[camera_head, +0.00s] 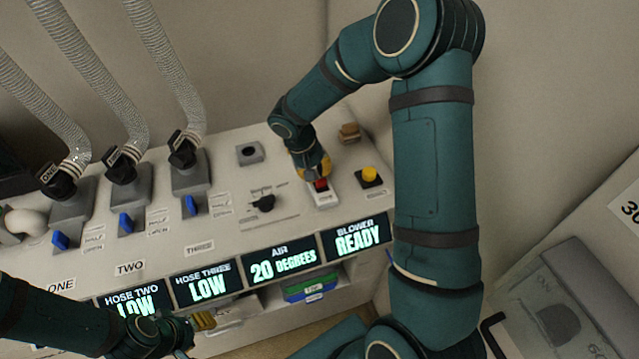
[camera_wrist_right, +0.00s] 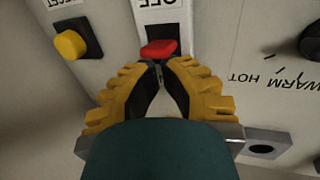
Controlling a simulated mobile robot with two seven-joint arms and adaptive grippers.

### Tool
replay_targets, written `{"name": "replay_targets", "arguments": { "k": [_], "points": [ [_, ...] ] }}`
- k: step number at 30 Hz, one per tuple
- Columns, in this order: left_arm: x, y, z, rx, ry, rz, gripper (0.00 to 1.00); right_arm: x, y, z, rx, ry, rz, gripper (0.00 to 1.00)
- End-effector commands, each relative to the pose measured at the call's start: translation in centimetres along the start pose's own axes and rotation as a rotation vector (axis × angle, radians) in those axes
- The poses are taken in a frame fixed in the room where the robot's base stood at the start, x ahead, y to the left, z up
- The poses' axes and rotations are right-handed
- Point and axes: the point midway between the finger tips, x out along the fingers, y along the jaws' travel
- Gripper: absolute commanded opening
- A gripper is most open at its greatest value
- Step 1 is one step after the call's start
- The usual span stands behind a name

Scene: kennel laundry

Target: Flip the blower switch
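The blower switch (camera_head: 321,184) is a red rocker on a white plate on the sloping control panel. It also shows in the right wrist view (camera_wrist_right: 158,49), with the letters OFF partly readable upside down on its plate. My right gripper (camera_head: 318,173) is right at the switch, its yellow fingertips (camera_wrist_right: 157,66) together just beside the red rocker with nothing between them. Whether they touch it I cannot tell. The blower display (camera_head: 356,236) reads READY. My left gripper (camera_head: 203,321) is low in the head view, below the displays, and its fingertips are not clear.
A yellow button (camera_head: 369,174) sits right of the switch and a black air knob (camera_head: 263,203) left of it. A grey socket block (camera_head: 249,153) is behind. Blue levers (camera_head: 126,223) and grey hoses fill the left.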

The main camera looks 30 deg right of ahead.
Motion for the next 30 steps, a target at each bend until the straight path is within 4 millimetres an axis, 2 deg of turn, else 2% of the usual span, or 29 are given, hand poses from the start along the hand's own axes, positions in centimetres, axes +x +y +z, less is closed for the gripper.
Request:
{"name": "replay_targets", "arguments": {
  "k": [30],
  "points": [
    [0.15, -0.06, 0.02, 0.000, 0.000, 0.000, 0.47, -0.25, 0.07, -0.70, 0.000, 0.000, 0.000, 0.00]
  ]
}}
